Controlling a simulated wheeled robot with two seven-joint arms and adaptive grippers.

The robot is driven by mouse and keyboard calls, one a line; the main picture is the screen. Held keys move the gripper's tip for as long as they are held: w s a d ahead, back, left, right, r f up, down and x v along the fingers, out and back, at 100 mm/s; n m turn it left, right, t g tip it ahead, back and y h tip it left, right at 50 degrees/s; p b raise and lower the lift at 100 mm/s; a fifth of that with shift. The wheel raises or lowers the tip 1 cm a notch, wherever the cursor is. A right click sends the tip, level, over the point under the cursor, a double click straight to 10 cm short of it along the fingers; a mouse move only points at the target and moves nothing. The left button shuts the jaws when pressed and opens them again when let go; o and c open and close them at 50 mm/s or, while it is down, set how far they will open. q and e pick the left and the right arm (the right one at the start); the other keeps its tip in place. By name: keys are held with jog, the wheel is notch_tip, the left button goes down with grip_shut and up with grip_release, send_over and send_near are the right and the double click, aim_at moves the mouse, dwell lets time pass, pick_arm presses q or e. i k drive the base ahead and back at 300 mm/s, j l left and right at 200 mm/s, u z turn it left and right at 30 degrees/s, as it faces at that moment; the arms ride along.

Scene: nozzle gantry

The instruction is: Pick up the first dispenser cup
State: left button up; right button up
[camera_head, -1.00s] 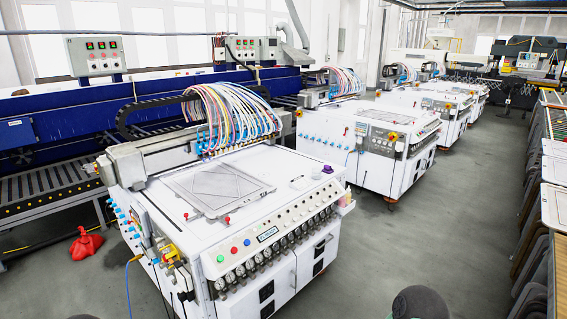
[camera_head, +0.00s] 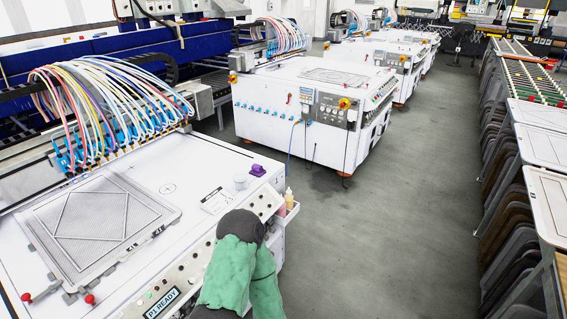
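A small white cup (camera_head: 240,182) stands upright on the white top of the nearest machine (camera_head: 205,152), near its right corner. It sits just left of a small purple object (camera_head: 258,170) and beyond a white label card. It is too small to see inside. One of my arms, green with a dark grey joint, rises from the bottom edge just in front of the machine's front panel. Neither gripper's fingers show, and I cannot tell which arm this is. The arm hides part of the front panel.
A flat frame plate (camera_head: 105,225) with a diamond pattern lies on the machine's left part. A small bottle (camera_head: 289,197) stands in a side holder at its right corner. Bundled hoses (camera_head: 110,105) arch behind. Grey floor (camera_head: 400,200) is open to the right.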

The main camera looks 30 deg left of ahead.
aim_at(240, 180)
jog(key=i+l+u, duration=0.2)
jog(key=i, duration=1.75)
jog(key=i+u, duration=0.1)
jog(key=u, duration=0.3)
jog(key=i+u, duration=0.1)
jog(key=u, duration=0.35)
jog(key=i+u, duration=0.1)
jog(key=u, duration=0.3)
jog(key=l+u, duration=0.15)
jog(key=u, duration=0.3)
jog(key=i, duration=0.05)
